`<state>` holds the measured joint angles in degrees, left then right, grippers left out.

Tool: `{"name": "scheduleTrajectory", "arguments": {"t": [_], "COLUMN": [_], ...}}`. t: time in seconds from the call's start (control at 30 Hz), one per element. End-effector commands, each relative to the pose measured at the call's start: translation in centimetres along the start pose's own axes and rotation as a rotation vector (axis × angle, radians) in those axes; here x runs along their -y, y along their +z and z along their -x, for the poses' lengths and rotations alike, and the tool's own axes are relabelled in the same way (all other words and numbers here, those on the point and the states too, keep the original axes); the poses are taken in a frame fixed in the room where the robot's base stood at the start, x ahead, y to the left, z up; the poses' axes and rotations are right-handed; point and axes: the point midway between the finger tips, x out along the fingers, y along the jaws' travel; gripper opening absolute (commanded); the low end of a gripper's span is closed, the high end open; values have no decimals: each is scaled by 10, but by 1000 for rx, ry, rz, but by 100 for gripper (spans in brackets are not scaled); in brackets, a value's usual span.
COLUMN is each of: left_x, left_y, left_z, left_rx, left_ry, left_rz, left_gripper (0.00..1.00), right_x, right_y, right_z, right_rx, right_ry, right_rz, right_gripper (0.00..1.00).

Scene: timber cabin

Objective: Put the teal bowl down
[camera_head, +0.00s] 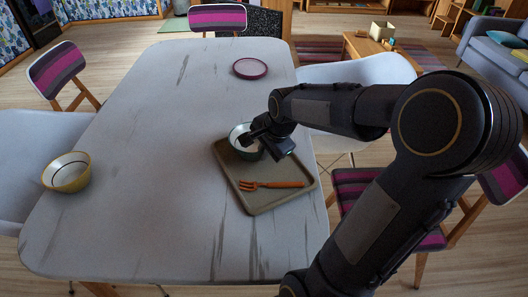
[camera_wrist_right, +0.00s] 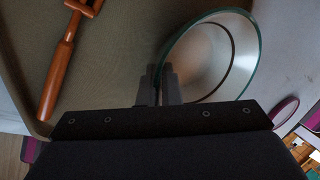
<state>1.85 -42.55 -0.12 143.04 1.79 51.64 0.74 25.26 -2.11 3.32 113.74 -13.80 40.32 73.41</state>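The teal bowl (camera_head: 236,136) is over the back part of the olive-brown tray (camera_head: 262,203) on the table, partly hidden by my right gripper (camera_head: 252,140). It looks upright; I cannot tell whether its base touches the tray. In the right wrist view the bowl (camera_wrist_right: 215,62) shows its teal rim and pale inside. The fingers of the right gripper (camera_wrist_right: 160,82) are close together with the bowl's near rim between them. My left gripper is not in view.
An orange fork (camera_head: 272,184) lies on the tray's front part. A yellow bowl (camera_head: 66,173) stands at the table's left edge. A magenta plate (camera_head: 250,68) lies farther back. The middle of the white table (camera_head: 150,140) is clear. Chairs stand around it.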

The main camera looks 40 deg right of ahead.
Motion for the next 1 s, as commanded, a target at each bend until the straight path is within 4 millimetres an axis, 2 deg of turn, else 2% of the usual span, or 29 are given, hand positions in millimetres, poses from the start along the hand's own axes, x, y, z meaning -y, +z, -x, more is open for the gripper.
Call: {"name": "scheduleTrajectory", "arguments": {"t": [0.27,0.4,0.47,0.77,0.87,1.0], "left_x": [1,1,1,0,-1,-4], "left_y": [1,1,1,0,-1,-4], "left_z": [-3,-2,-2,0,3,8], "left_rx": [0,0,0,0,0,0], "left_ry": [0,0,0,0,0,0], "left_rz": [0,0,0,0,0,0], "left_gripper": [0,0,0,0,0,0], "right_x": [-1,-1,-1,0,2,2], "right_y": [0,0,0,0,0,0], "right_z": [-3,-2,-2,0,10,36], "right_rx": [0,0,0,0,-2,-2], "right_ry": [-2,0,0,-1,-4,-5], "right_rz": [0,0,0,0,-1,-1], "right_gripper": [0,20,26,26,26,26]}}
